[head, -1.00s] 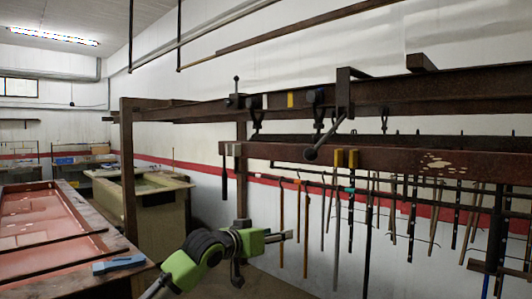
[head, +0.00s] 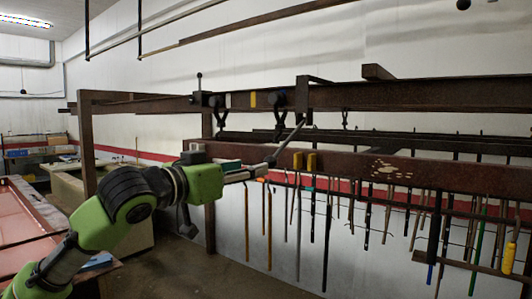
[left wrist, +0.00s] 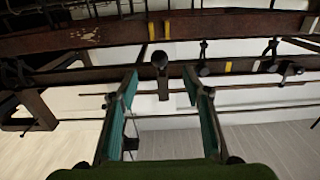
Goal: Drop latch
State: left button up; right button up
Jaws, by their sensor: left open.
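A latch lever is mounted on the dark steel rail; its slanted rod (head: 290,138) slopes down to the left in the head view, and its lower end is by my left gripper. In the left wrist view a dark ball knob (left wrist: 159,59) sits between and slightly beyond the fingertips. My left gripper (head: 258,171) is open, its teal-lined fingers (left wrist: 161,78) spread on either side of the knob, with gaps showing. I cannot tell whether a finger touches the lever. My right gripper is not in view.
The upper rail (head: 400,98) and the lower rusty beam (head: 385,168) run across the rack close to the gripper. Yellow blocks (head: 305,161) sit on the beam. Several tools hang below it. A red-topped table (head: 30,225) stands at the left.

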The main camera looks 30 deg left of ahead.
aim_at(266, 162)
pick_arm(q)
jog(key=w+p, duration=0.4)
jog(key=w, duration=0.1)
jog(key=w+p, duration=0.1)
jog(key=w, duration=0.1)
jog(key=shift+w+d+r+p, duration=0.25)
jog(key=shift+w+d+p, duration=0.15)
jog(key=shift+w+f+p, duration=0.2)
jog(key=shift+w+p, duration=0.2)
jog(key=shift+w, duration=0.4)
jog(key=c, duration=0.8)
jog(key=shift+c, duration=0.9)
